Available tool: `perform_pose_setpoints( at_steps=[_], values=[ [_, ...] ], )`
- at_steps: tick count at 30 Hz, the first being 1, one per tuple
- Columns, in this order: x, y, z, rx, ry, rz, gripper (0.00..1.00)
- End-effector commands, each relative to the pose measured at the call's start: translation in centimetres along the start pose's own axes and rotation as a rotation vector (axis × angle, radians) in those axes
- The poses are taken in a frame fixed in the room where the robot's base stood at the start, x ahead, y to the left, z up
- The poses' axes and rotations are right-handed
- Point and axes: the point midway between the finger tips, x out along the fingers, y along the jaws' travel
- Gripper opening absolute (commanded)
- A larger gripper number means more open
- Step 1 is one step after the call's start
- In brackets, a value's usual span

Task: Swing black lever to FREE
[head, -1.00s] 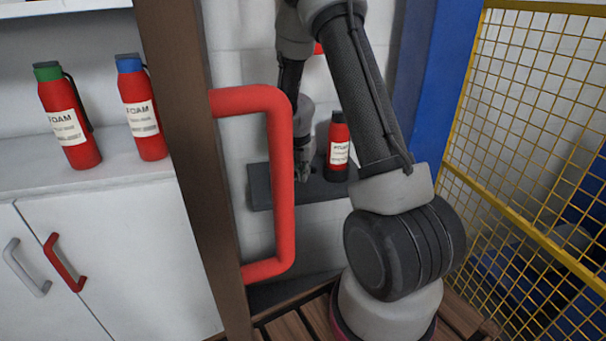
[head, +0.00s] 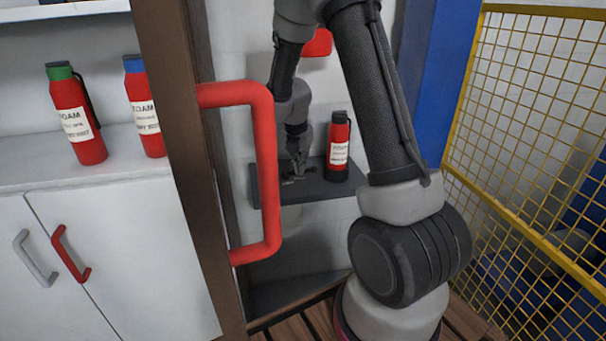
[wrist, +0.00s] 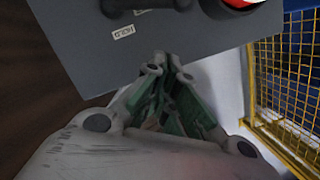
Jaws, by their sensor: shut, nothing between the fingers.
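The black lever (wrist: 150,6) shows partly at the top edge of the wrist view, on a grey shelf plate (wrist: 85,50). A white HOLD label (wrist: 123,32) lies beside it, and a second small label is cut by the lever's edge; I cannot read a FREE label. My gripper (wrist: 168,68) is shut and empty, its tips at the plate's near edge, apart from the lever. In the head view my gripper (head: 297,170) is over the left part of the shelf (head: 315,192); the lever there is too small to tell apart.
A red extinguisher (head: 339,150) stands on the shelf, right of my gripper. A brown post (head: 178,130) with a big red handle (head: 264,170) stands at left, nearer the camera. Yellow mesh (head: 525,140) closes the right side. Two extinguishers stand on the left counter.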

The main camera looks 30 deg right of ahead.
Motion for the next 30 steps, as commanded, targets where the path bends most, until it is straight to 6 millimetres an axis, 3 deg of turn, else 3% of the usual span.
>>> perform_pose_setpoints(
  at_steps=[6,10,13,17,24,27,30],
  values=[
    [-3.6,-0.1,0.1,0.0,-0.003,0.003,0.0],
    [-4.6,-0.1,0.1,0.014,-0.001,0.003,0.0],
    [-4.6,0.0,0.9,0.146,0.006,0.014,0.0],
    [-4.2,0.6,3.4,0.584,0.033,0.052,0.0],
    [-3.4,1.7,9.8,1.671,0.167,0.126,0.0],
    [-3.2,2.0,11.9,1.998,0.231,0.139,0.0],
    [-3.1,2.1,13.0,2.187,0.274,0.141,0.0]
  ],
)
